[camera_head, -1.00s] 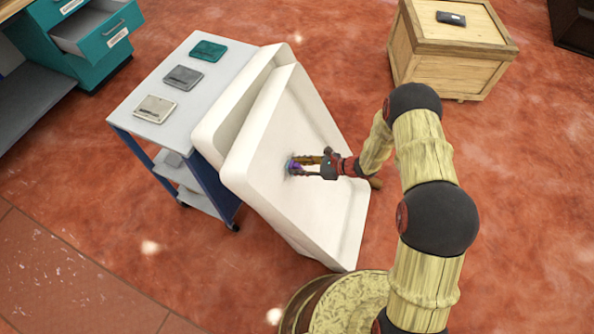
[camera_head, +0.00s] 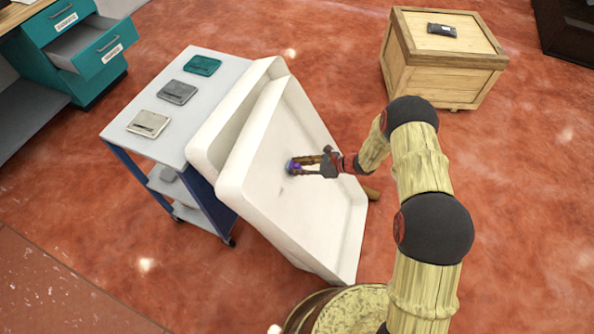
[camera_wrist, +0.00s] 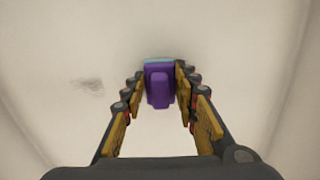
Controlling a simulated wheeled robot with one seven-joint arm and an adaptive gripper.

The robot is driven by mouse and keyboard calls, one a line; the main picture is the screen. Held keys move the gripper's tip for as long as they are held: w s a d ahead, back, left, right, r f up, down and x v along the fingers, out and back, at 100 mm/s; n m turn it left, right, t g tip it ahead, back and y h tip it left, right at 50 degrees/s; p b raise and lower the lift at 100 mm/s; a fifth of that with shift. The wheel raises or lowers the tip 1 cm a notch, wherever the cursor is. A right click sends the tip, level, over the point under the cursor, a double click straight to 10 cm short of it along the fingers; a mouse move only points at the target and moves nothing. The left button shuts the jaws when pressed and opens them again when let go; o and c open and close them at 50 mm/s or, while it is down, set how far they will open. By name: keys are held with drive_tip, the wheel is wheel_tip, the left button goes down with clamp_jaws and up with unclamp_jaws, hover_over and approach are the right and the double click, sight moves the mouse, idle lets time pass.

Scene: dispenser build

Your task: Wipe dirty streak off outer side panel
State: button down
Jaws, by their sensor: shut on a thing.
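The white side panel (camera_head: 315,215) stands tilted beside the cart, its broad face toward my arm. A dark smudge (camera_wrist: 88,86) shows on it in the wrist view, left of my gripper; in the head view a faint grey mark (camera_head: 281,190) lies just below the gripper tips. My gripper (camera_head: 307,166) is shut on a purple tool with a blue-teal edge (camera_wrist: 159,85), which also shows at the panel in the head view (camera_head: 294,166). The tool's edge is at or very close to the panel; I cannot tell if it touches.
A wooden crate (camera_head: 445,65) with a dark device on top stands at the back right. A teal drawer unit (camera_head: 85,55) has an open drawer. Red floor is clear at right.

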drive_tip(key=shift+w+d, duration=0.2)
drive_tip(key=shift+w, duration=0.8)
drive_tip(key=shift+s+a+f+p, duration=0.1)
drive_tip(key=shift+s+a+p, duration=0.1)
drive_tip(key=shift+s, duration=0.55)
drive_tip(key=shift+s+a+r+p, duration=0.1)
drive_tip(key=shift+s+a+p, duration=0.05)
drive_tip(key=shift+s, duration=0.55)
drive_tip(key=shift+s+a+f+p, duration=0.1)
drive_tip(key=shift+s+a+p, duration=0.1)
drive_tip(key=shift+s, duration=0.55)
drive_tip(key=shift+s+a+p, duration=0.3)
drive_tip(key=shift+s+p, duration=0.1)
drive_tip(key=shift+s, duration=1.4)
drive_tip(key=shift+s+a+p, duration=0.35)
drive_tip(key=shift+s+p, duration=0.05)
drive_tip(key=shift+s, duration=1.45)
drive_tip(key=shift+s+a+p, duration=0.3)
drive_tip(key=shift+s+p, duration=0.1)
drive_tip(key=shift+s, duration=1.4)
drive_tip(key=p+v, duration=0.2)
drive_tip(key=v, duration=0.4)
drive_tip(key=shift+r, duration=0.25)
drive_tip(key=shift+p+v, duration=0.8)
drive_tip(key=shift+v, duration=0.6)
drive_tip(key=shift+r, duration=0.1)
